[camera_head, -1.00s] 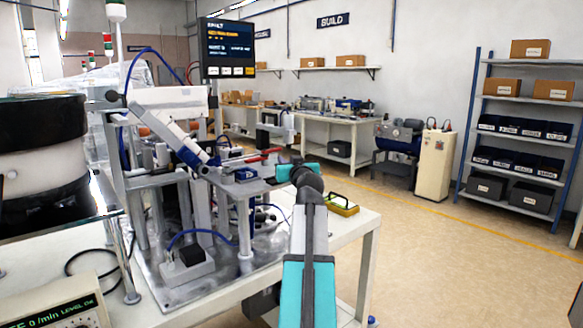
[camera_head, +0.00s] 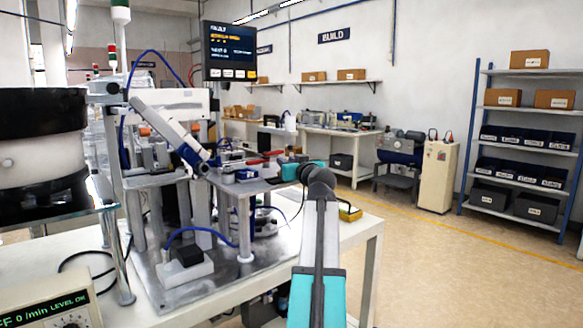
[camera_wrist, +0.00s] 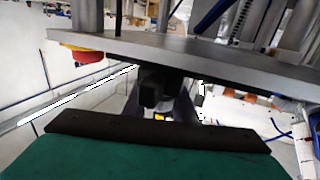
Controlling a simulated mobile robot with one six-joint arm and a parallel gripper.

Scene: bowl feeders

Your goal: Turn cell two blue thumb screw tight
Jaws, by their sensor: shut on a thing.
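The metal fixture plate (camera_head: 262,187) of the near cell stands on posts at the picture's middle in the head view. My gripper's jaws are hidden there, behind my teal wrist at the plate's right end. In the wrist view the same plate (camera_wrist: 110,48) crosses the upper part. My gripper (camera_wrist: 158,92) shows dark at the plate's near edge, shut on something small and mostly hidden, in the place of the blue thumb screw. The screw's blue head cannot be made out clearly. A blue block (camera_head: 246,174) sits on the plate, left of my wrist.
A red lever (camera_head: 266,155) lies above the plate. A red and yellow button (camera_wrist: 82,54) is close by at left in the wrist view. A black bowl feeder (camera_head: 40,125) stands at far left. A yellow-edged item (camera_head: 349,212) lies on the white table. The floor at right is clear.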

